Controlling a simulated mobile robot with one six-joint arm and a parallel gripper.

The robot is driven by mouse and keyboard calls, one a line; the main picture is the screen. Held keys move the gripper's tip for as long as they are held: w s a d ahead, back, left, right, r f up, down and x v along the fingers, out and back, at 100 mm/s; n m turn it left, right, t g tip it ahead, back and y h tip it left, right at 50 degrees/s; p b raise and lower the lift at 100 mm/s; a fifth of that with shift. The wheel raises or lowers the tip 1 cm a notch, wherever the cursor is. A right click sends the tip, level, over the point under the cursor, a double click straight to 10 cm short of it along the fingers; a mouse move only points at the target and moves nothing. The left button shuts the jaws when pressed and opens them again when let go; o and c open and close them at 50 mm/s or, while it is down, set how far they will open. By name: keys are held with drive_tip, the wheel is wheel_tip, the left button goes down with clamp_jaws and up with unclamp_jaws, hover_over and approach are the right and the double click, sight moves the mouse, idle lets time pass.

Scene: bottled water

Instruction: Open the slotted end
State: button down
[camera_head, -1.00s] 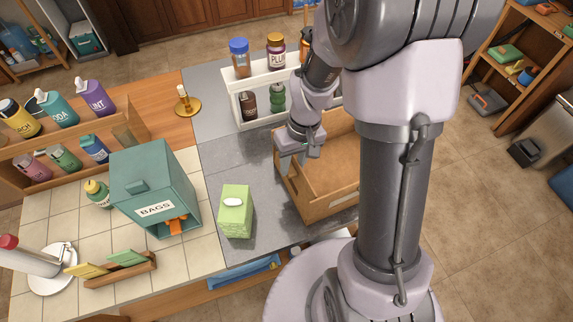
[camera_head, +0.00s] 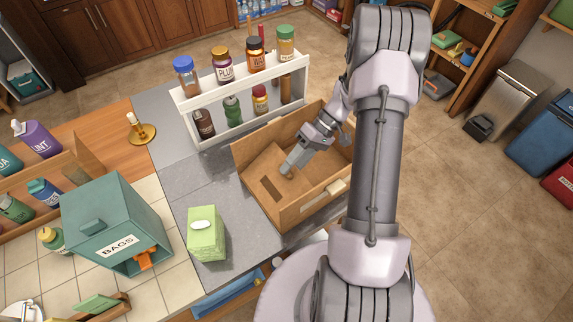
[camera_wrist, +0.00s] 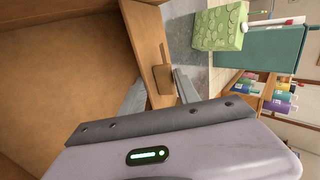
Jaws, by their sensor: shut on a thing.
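The wooden box (camera_head: 306,212) stands on the grey counter. Its slotted end (camera_head: 262,172), with a dark slot (camera_head: 271,188), shows at the left and looks tilted inward over the box's interior. My gripper (camera_head: 288,169) reaches down to the upper edge of this end. In the wrist view, one finger of my gripper (camera_wrist: 158,92) is on each side of the wooden end (camera_wrist: 146,40), shut on it. A small brown patch, perhaps the slot (camera_wrist: 162,80), shows between the fingers. The contact itself is partly hidden by my gripper's body.
A white rack (camera_head: 200,100) with several bottles stands behind the box. A green carton (camera_head: 206,235) and a teal BAGS box (camera_head: 115,220) stand to the left. Grey counter (camera_head: 195,185) lies free between box and carton. A brass candlestick (camera_head: 140,130) is further back.

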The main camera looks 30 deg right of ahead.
drive_tip(key=shift+d+f+b, duration=0.25)
drive_tip(key=shift+d+f, duration=0.15)
drive_tip(key=shift+f, duration=0.45)
drive_tip(key=shift+d+f+b, duration=0.2)
drive_tip(key=shift+d+f, duration=0.2)
drive_tip(key=shift+f, duration=0.45)
drive_tip(key=c, duration=1.2)
unclamp_jaws()
drive_tip(key=shift+o, duration=0.2)
drive_tip(key=shift+d+r, duration=0.1)
drive_tip(key=p+v, duration=0.5)
drive_tip(key=v, duration=1.2)
drive_tip(key=shift+w, duration=0.2)
drive_tip(key=shift+r, duration=0.2)
